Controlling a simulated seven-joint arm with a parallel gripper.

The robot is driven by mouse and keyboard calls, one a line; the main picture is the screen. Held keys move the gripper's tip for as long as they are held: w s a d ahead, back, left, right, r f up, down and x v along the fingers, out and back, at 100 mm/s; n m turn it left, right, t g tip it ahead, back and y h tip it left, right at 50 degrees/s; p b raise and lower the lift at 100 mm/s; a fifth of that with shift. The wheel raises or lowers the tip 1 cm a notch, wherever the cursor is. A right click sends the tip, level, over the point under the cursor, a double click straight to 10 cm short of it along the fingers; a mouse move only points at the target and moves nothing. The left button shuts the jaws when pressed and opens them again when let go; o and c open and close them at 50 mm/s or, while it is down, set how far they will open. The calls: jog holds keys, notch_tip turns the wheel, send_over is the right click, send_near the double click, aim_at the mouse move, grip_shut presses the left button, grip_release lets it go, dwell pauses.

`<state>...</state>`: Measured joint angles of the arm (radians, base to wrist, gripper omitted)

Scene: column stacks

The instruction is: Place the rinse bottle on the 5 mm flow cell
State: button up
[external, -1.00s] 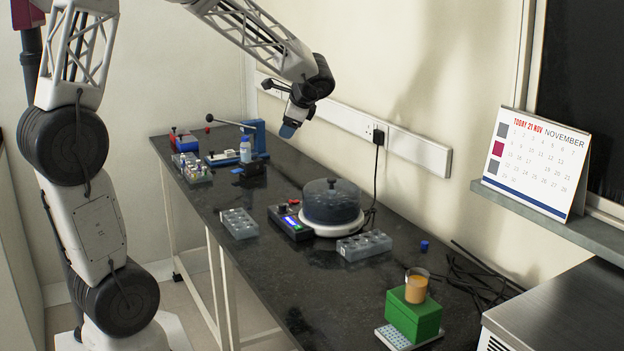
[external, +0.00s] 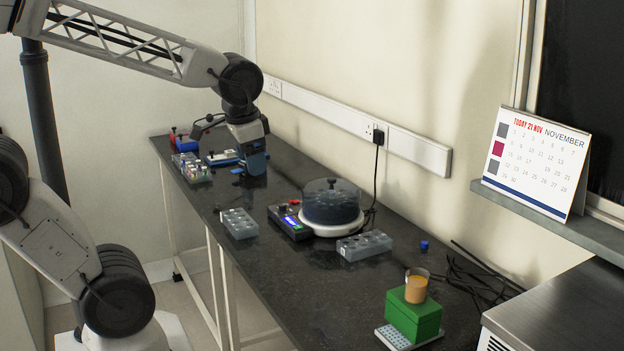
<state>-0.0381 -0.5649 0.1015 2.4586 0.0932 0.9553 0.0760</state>
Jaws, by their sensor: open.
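My gripper (external: 255,162) is low over the far part of the bench, pointing down in front of the blue lever device. It is open, but the space between its fingers is hard to see. The rinse bottle, a pale bottle with a blue cap in the earlier picture, is now hidden behind my gripper. I cannot tell whether the fingers are around it or touching it. The dark block that showed at the bottle's foot is also mostly hidden. I cannot pick out the 5 mm flow cell for sure.
A vial rack (external: 194,170) stands left of my gripper. Nearer are a grey block with wells (external: 238,223), a round covered device (external: 332,205), a second welled block (external: 364,245) and a green block (external: 413,316) bearing an orange-filled beaker (external: 416,287).

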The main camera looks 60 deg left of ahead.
jog(key=shift+n+h, duration=0.4)
jog(key=shift+h, duration=0.2)
jog(key=s+d, duration=0.1)
jog(key=s, duration=0.1)
jog(key=s+d+f, duration=0.1)
jog(key=s+d, duration=0.1)
dwell(0.8)
